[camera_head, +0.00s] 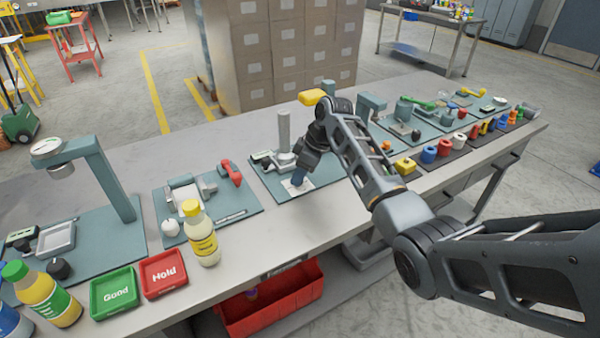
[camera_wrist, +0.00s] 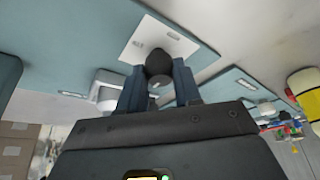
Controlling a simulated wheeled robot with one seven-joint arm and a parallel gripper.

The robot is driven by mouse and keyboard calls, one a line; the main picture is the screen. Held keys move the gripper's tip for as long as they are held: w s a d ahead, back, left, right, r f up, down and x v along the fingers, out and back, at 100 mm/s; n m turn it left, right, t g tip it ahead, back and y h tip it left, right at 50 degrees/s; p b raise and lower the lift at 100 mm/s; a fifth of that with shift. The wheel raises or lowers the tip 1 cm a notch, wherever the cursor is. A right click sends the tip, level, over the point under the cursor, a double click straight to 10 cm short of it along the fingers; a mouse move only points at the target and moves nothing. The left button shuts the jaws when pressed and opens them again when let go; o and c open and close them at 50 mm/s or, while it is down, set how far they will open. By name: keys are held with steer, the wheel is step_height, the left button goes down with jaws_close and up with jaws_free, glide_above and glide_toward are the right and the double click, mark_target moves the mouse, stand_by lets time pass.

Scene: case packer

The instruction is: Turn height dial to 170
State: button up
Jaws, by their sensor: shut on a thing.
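The height dial is a dark round knob (camera_wrist: 158,62) on a white scale plate (camera_wrist: 183,46), seen in the wrist view. My gripper (camera_wrist: 159,84) has its two blue fingers on either side of the knob and is shut on it. In the head view my gripper (camera_head: 298,181) points down at the white plate (camera_head: 307,186) on a teal station board (camera_head: 262,181). There the fingers hide the knob. The scale marks and the dial's setting are too small to read. A grey post (camera_head: 284,130) stands behind the plate on the same board.
A yellow-capped bottle (camera_head: 202,238), a green Good tray (camera_head: 114,293) and a red Hold tray (camera_head: 164,274) stand at the front left of the bench. Another board with a red-handled clamp (camera_head: 231,172) lies left of my gripper. Several coloured rolls (camera_head: 429,154) line the right front.

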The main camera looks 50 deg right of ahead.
steer(key=o, duration=1)
steer(key=shift+o, duration=0.2)
steer(key=shift+r, duration=0.15)
steer(key=b+v, duration=0.1)
steer(key=v, duration=0.6)
steer(key=shift+s+r, duration=0.15)
steer(key=shift+r, duration=0.1)
